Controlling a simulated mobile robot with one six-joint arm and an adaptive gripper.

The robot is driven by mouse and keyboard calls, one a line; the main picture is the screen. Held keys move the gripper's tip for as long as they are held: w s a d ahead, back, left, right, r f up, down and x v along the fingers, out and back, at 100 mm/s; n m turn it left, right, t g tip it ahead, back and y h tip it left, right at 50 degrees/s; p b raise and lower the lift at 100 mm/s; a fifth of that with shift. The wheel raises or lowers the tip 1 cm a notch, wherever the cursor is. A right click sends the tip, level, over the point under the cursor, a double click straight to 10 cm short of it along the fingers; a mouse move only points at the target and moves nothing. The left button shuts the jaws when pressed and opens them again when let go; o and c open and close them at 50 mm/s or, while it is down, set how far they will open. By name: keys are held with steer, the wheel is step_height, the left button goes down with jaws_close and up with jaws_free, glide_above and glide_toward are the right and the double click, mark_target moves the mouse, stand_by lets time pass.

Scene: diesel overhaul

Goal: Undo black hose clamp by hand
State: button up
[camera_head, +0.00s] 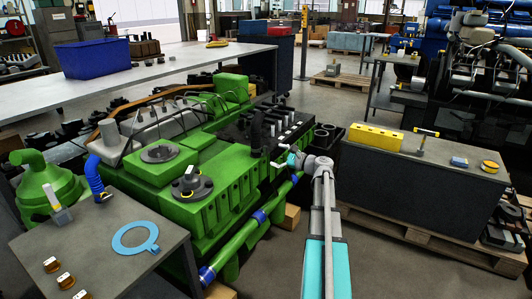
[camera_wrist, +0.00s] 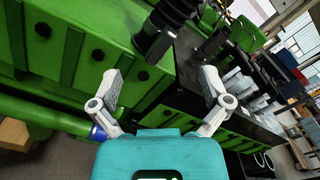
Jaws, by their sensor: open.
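A black ribbed hose (camera_wrist: 178,12) stands on the green engine in the wrist view, and a black block-like piece (camera_wrist: 155,44) sits at its lower end. This piece may be the hose clamp, but I cannot tell for sure. The hose also shows in the head view (camera_head: 257,130), where the clamp is too small to make out. My gripper (camera_wrist: 160,77) is open and empty, its two grey fingers spread wide. The black piece lies beyond the fingertips, between their lines and apart from them. In the head view my gripper (camera_head: 282,160) is at the engine's right side.
The green engine (camera_head: 229,170) fills the middle. A second black upright piece (camera_wrist: 211,45) stands right of the hose. A dark bench (camera_head: 430,168) with a yellow block (camera_head: 375,137) stands to the right. A grey table (camera_head: 95,230) with a blue ring (camera_head: 135,238) is at front left.

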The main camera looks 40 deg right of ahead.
mark_target(267, 152)
steer(key=m, duration=0.3)
steer(key=shift+m, duration=0.4)
steer(key=m, duration=0.3)
steer(key=shift+m, duration=0.3)
steer(key=shift+x, duration=2.55)
steer(key=shift+c, duration=0.2)
jaws_close()
